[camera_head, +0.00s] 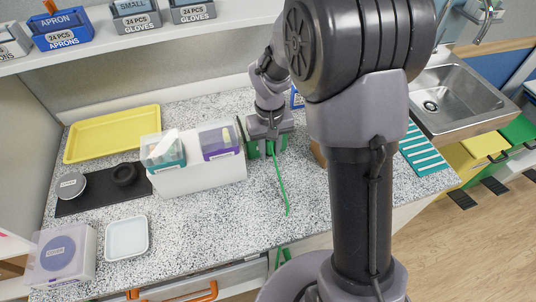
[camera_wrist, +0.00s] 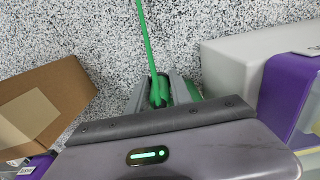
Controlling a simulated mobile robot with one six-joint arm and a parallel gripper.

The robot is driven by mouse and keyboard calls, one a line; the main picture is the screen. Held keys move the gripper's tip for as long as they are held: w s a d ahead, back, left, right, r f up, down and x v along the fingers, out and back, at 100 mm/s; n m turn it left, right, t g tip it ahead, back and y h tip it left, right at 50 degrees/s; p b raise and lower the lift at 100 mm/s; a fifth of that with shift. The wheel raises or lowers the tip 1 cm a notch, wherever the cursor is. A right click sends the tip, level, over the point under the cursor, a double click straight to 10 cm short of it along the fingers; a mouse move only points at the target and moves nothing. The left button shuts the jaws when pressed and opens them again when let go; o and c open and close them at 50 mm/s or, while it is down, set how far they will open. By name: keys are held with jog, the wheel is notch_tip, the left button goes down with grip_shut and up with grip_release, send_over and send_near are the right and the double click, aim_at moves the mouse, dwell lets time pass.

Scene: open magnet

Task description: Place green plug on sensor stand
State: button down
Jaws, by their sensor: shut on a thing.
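My gripper (camera_head: 268,135) points down at the counter, just right of a white block that holds bins. In the wrist view my fingers (camera_wrist: 160,95) are shut on the green plug (camera_wrist: 158,92), which is mostly hidden between them. A green cable (camera_wrist: 148,40) runs from the plug; it also shows in the head view (camera_head: 281,185), trailing to the counter's front edge. Green surfaces also show beside the fingers, partly hidden; I cannot tell what they belong to. I cannot make out for certain which thing is the sensor stand.
The white block (camera_head: 205,181) with teal and purple bins stands close to the left of my gripper. A cardboard box (camera_wrist: 45,105) is on the other side. A yellow tray (camera_head: 112,134), a dark mat (camera_head: 97,199) with round items, and a white dish (camera_head: 127,238) lie further left. The sink (camera_head: 455,97) is right.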

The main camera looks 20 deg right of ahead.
aim_at(269, 155)
jog(key=shift+w+f+b, duration=0.25)
jog(key=shift+f+b, duration=0.2)
jog(key=shift+f, duration=0.45)
jog(key=shift+w+f+b, duration=0.2)
jog(key=shift+f+b, duration=0.25)
jog(key=shift+f, duration=0.4)
jog(key=shift+f, duration=0.25)
jog(key=c, duration=1.1)
grip_release()
jog(key=shift+r, duration=0.1)
jog(key=shift+c, duration=0.2)
